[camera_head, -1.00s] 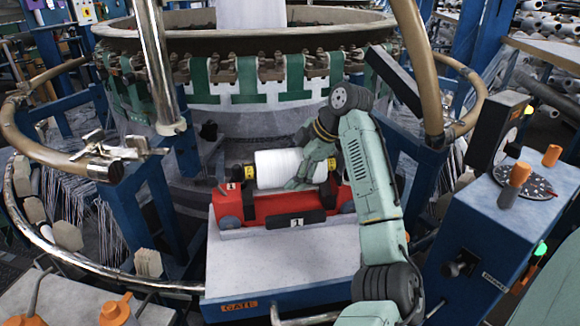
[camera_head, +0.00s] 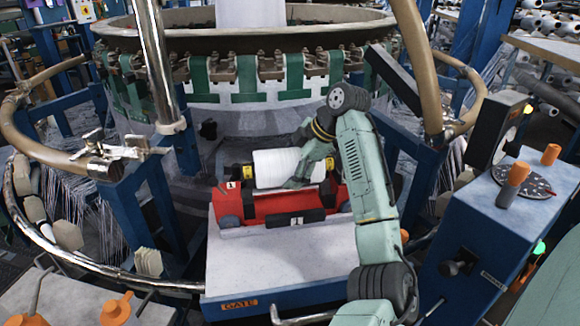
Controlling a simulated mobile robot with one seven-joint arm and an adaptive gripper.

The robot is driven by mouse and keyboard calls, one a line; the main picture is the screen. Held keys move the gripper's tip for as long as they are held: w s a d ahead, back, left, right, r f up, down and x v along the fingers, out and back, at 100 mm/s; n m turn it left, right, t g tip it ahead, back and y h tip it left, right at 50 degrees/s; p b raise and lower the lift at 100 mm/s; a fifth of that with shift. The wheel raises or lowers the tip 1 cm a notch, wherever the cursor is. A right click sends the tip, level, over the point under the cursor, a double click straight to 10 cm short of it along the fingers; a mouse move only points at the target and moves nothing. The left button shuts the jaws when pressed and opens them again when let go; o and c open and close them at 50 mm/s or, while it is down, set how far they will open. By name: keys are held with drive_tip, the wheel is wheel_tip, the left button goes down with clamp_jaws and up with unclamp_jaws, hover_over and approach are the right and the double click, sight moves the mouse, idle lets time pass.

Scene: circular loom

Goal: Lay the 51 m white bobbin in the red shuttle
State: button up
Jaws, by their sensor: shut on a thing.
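The red shuttle (camera_head: 285,206) sits on the pale top of the gate platform, with a number 1 label on its front. The white bobbin (camera_head: 272,168) lies lengthwise at the shuttle's opening, with a yellow and black piece at its left end. My gripper (camera_head: 300,178) is shut on the bobbin near its right end, coming from the right. The bobbin's underside is hidden by the shuttle's front wall, so I cannot tell whether it rests on the bottom. The bobbin's length marking cannot be read.
The loom ring (camera_head: 240,45) with green and white straps stands behind the shuttle. A blue control box (camera_head: 505,225) with orange knobs is at the right. A chrome post (camera_head: 156,70) rises at the left. The gate platform's front (camera_head: 270,270) is clear.

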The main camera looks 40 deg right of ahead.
drive_tip(key=b, duration=0.3)
hover_over(290, 207)
drive_tip(key=shift+w+f, duration=0.1)
drive_tip(key=shift+f, duration=3.35)
drive_tip(key=shift+f, duration=0.3)
